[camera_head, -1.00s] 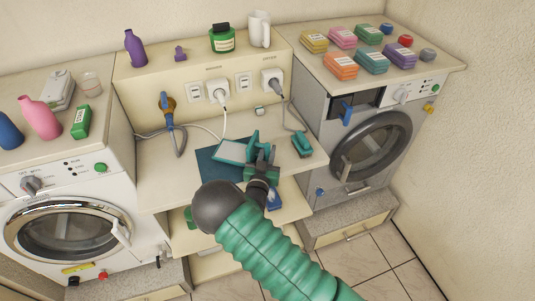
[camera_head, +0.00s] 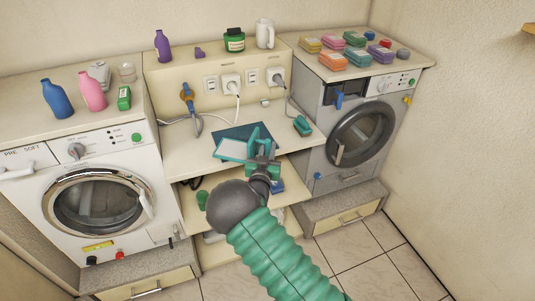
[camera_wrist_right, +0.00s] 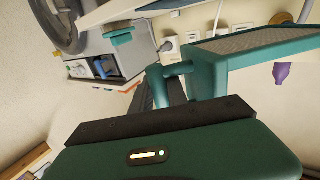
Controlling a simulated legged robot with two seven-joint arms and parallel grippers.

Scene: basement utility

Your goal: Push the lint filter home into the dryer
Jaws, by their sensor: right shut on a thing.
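The lint filter (camera_head: 233,149) is a teal frame with a pale mesh panel. My right gripper (camera_head: 262,162) is shut on its handle and holds it over the middle counter. In the right wrist view the filter's frame (camera_wrist_right: 252,46) extends up and right from my gripper (camera_wrist_right: 170,88). The dryer (camera_head: 325,155) is the grey machine at the right, with a round dark door. Its dark slot (camera_head: 357,90) with a blue part lies at the upper left of its front; an opening also shows in the wrist view (camera_wrist_right: 104,68). The filter is well apart from it. My left gripper is out of view.
Cables run to wall sockets behind. A white washer (camera_head: 50,200) stands left. Several coloured packs (camera_head: 331,60) sit on the dryer's top. Tiled floor is clear in front.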

